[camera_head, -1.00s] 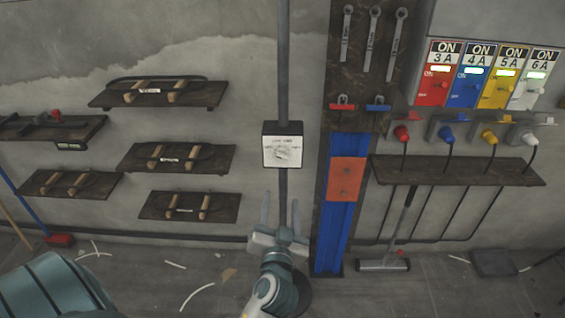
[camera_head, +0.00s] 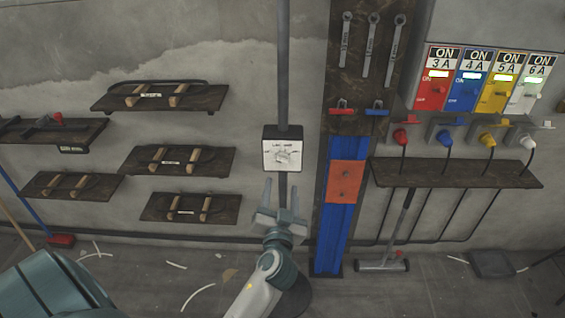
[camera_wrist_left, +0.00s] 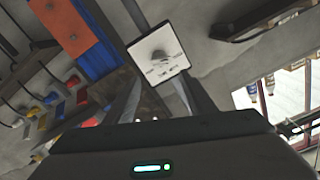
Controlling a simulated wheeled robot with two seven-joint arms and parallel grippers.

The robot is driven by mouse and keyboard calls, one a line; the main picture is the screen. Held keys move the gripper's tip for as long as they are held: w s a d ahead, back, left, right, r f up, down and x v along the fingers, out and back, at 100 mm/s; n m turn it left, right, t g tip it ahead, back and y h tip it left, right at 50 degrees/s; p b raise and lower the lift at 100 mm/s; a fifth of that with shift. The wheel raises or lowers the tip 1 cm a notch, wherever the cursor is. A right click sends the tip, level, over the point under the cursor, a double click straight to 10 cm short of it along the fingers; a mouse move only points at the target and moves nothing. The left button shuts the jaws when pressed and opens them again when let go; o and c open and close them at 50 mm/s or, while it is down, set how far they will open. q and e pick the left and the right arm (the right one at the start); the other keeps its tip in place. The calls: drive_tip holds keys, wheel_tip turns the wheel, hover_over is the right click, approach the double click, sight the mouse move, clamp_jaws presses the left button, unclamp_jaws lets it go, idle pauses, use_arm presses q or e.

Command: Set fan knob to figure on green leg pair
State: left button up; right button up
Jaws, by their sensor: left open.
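The fan knob (camera_head: 283,157) sits on a white-faced dark box (camera_head: 270,146) on a vertical pipe on the wall. In the left wrist view the knob (camera_wrist_left: 160,57) is a grey dial on a tilted white plate, with small printing too small to read. My left gripper (camera_head: 281,190) is open and empty, its fingers pointing up just below the box, apart from the knob. In the left wrist view its two fingers (camera_wrist_left: 156,100) stand on either side below the plate. No green leg pair can be picked out. My right gripper is not in view.
Small dark shelves (camera_head: 180,160) with wooden pegs hang at left. A blue rail with an orange plate (camera_head: 346,181) stands right of the box. Four colored switch boxes (camera_head: 470,80) and plugs are at right, above a dark shelf (camera_head: 455,173).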

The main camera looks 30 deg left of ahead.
sight(284, 162)
use_arm(q)
drive_tip(key=p+x, duration=0.3)
drive_tip(key=x, duration=0.8)
drive_tip(key=shift+d, duration=0.1)
drive_tip(key=c, duration=1)
drive_tip(key=shift+m, duration=0.4)
drive_tip(key=shift+c, duration=0.2)
drive_tip(key=m, duration=0.8)
drive_tip(key=shift+w+d+f, duration=0.1)
drive_tip(key=o, duration=1)
